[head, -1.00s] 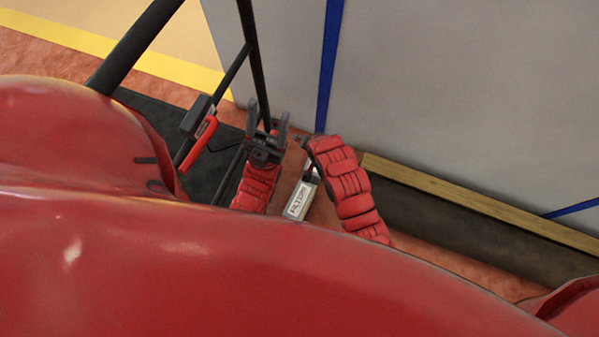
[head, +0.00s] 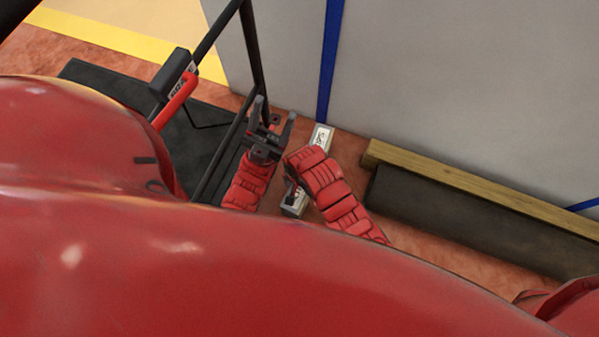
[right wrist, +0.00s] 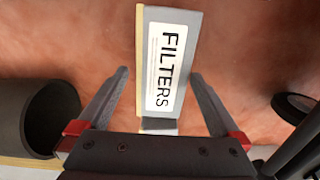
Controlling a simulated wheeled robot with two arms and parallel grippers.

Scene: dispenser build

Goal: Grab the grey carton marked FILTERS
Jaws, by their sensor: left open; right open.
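The grey carton marked FILTERS (right wrist: 170,62) lies label up on the reddish floor in the right wrist view. My right gripper (right wrist: 160,75) is open, its fingers on either side of the carton's lower end with gaps showing; I see no grip. In the head view a small part of a grey-white carton (head: 294,204), seemingly this one, shows beside my right red forearm, which hides the rest and most of that gripper. My left gripper (head: 272,115) is open and empty, pointing up beside a black frame.
Another small box with a white label (head: 321,136) sits at the wall's foot. A black frame (head: 252,55) and a dark block with a red handle (head: 176,98) are at left. A wooden beam (head: 470,185) and dark roll (right wrist: 40,117) lie to one side.

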